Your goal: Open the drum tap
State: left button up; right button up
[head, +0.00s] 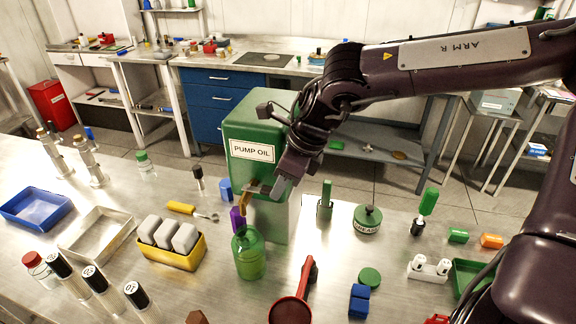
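The green drum (258,120) labelled PUMP OIL stands on the steel bench near the middle of the head view. A brass-coloured tap (247,203) sticks out low on its front, above the mouth of a green translucent bottle (249,256). My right gripper (277,188) reaches down in front of the drum, with its fingertips at or very close to the tap. Whether they touch the tap handle, and how far apart the fingers are, I cannot tell. My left gripper is not in view.
Behind the bottle stands a purple item (237,219). A yellow tray (172,256) with grey-white blocks is to the left, and a red funnel (291,305) lies in front. A green grease tin (367,220) stands to the right. Bare bench shows around the bottle.

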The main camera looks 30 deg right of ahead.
jog(key=shift+f, duration=0.2)
grip_shut()
dwell(0.3)
